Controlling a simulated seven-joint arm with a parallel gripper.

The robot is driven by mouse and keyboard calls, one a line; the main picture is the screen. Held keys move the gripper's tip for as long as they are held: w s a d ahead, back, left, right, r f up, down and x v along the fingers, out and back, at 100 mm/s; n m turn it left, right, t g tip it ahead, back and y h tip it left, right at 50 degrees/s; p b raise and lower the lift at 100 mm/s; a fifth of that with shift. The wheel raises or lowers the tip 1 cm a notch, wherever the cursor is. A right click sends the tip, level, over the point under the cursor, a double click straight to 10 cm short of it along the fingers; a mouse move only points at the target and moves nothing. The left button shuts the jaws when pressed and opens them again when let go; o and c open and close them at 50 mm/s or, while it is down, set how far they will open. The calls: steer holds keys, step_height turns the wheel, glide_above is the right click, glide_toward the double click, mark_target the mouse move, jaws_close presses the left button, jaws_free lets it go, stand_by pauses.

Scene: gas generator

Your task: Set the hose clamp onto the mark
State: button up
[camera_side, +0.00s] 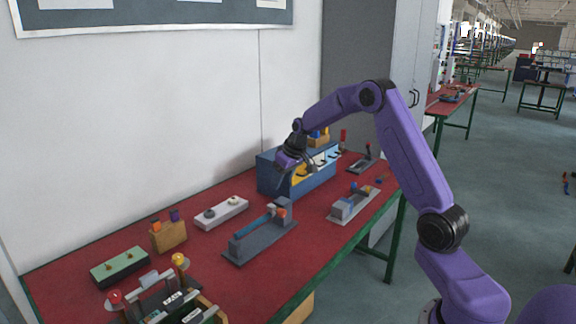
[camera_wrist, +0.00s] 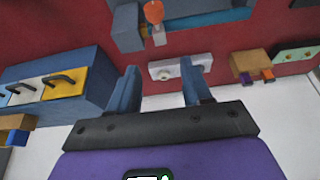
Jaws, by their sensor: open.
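My gripper (camera_side: 291,166) hangs above the back of the red table, in front of the blue box. In the wrist view its two blue-grey fingers are apart, with nothing between them (camera_wrist: 160,68). A grey fixture (camera_side: 245,248) with a blue bar and an orange knob (camera_side: 281,212) stands below and in front of it; the knob also shows at the top of the wrist view (camera_wrist: 154,12). A white block with two round knobs (camera_side: 222,213) lies to the left, seen beyond the fingers in the wrist view (camera_wrist: 165,70). I cannot make out which piece is the hose clamp, nor the mark.
The blue box (camera_side: 268,176) with handled drawers is close to my gripper. A tan block with pegs (camera_side: 168,238), a green plate (camera_side: 119,268) and a switch tray stand at left. A small grey fixture (camera_side: 345,210) is at right. Red table shows between them.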

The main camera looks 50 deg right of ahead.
steer(key=v, duration=0.6)
stand_by(0.3)
steer(key=s+a+r+n+g+y, duration=0.1)
steer(key=s+a+n, duration=0.2)
steer(key=s+a, duration=0.7)
steer(key=s+a+n+g+y, duration=0.1)
steer(key=s+a+n, duration=0.3)
steer(key=a, duration=1)
steer(key=s+f+n+g, duration=0.1)
steer(key=s+n, duration=0.1)
steer(key=s, duration=1.1)
steer(key=s+a+f+n+g+h, duration=0.1)
steer(key=s+n, duration=0.2)
steer(key=s, duration=1)
steer(key=shift+s+a+f+n+h, duration=0.2)
steer(key=shift+f+n+h, duration=0.05)
steer(key=shift+n+h, duration=0.05)
